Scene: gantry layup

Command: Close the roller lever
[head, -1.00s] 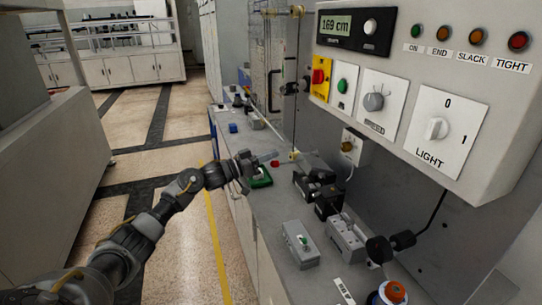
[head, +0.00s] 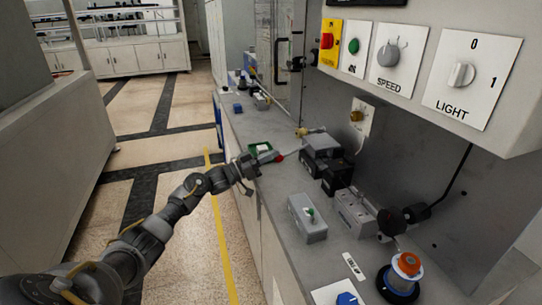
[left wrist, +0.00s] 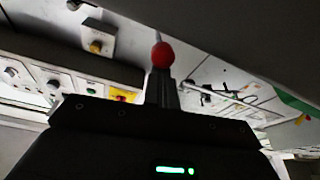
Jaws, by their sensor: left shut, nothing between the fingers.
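I cannot tell whether there is contact. My right gripper is not in view.
Nearer are a grey switch box (head: 307,218) and an orange-topped button (head: 406,264). The control panel (head: 410,85) overhangs the bench on the right. The floor at left is open.

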